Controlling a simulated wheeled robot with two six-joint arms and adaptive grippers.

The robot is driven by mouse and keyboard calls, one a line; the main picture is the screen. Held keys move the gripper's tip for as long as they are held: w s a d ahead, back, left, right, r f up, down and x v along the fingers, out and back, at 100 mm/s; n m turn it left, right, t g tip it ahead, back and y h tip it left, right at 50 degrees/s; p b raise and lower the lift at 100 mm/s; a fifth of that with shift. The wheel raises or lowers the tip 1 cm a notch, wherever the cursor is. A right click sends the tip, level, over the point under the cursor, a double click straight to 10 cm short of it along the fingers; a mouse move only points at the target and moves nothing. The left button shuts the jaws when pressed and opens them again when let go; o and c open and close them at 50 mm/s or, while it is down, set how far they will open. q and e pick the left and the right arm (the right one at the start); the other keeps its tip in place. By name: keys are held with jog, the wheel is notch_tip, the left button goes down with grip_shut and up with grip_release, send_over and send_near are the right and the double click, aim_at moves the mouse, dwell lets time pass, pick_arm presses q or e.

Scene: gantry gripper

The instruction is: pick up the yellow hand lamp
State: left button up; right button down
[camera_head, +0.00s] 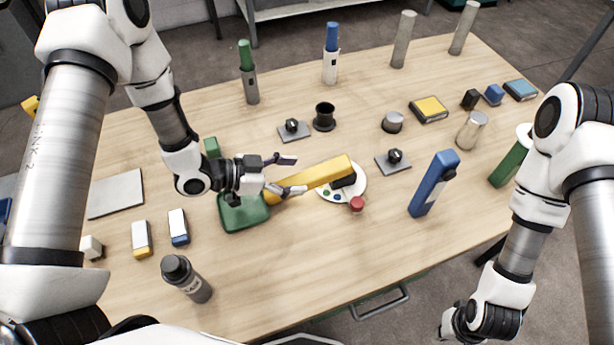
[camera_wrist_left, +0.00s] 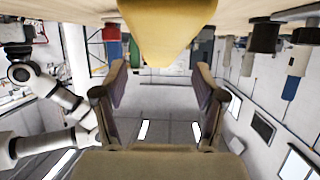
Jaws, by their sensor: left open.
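The yellow hand lamp (camera_head: 325,172) is a long yellow body lying across the middle of the table, with its far end by a white round plate. In the left wrist view its yellow end (camera_wrist_left: 168,35) fills the top middle, in line with the gap between the fingers. My left gripper (camera_head: 291,175) is open at the lamp's left part, its two fingers spread and nothing held between them. In the head view it hides some of the lamp; contact cannot be told. My right gripper (camera_head: 462,324) is low at the right, beyond the table's front edge, its fingers unclear.
The white plate (camera_head: 357,189) carries a red knob (camera_head: 356,204) and small buttons. A blue upright case (camera_head: 434,184) stands to the right, and a dark bottle (camera_head: 187,279) front left. The front middle is clear.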

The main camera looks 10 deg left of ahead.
aim_at(309, 175)
pick_arm(q)
jog(key=p+x, duration=0.1)
jog(key=x, duration=0.3)
jog(key=shift+w+d, duration=0.1)
jog(key=shift+d, duration=0.05)
grip_shut()
